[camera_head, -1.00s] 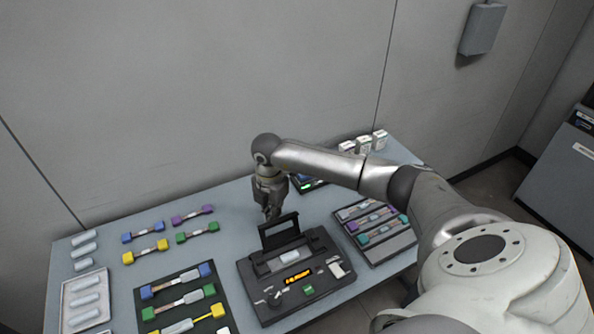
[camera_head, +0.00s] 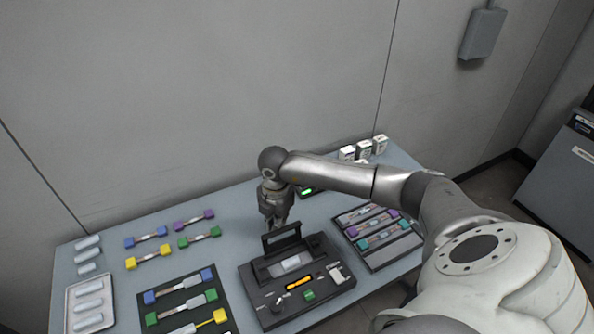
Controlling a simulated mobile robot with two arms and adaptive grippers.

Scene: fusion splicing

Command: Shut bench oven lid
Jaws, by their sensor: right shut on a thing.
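The dark bench device (camera_head: 330,285), which I take as the oven, sits at the table's front middle, with an orange display and a green button. Its black framed lid (camera_head: 283,242) stands raised at its rear edge. A pale piece (camera_head: 291,264) lies in the recess in front of the lid. My right gripper (camera_head: 277,224) points down at the lid's upper edge from behind and is shut on the lid. Its fingertips are partly hidden there, so the exact grip does not show. My left gripper is not in view.
A dark rack (camera_head: 407,246) of colour-ended pieces lies right of the device, another tray (camera_head: 222,315) left. Loose colour-ended pieces (camera_head: 148,257) lie at the left. A device with a green light (camera_head: 308,191) sits behind, partly under my arm. Small white boxes (camera_head: 364,147) stand at the back.

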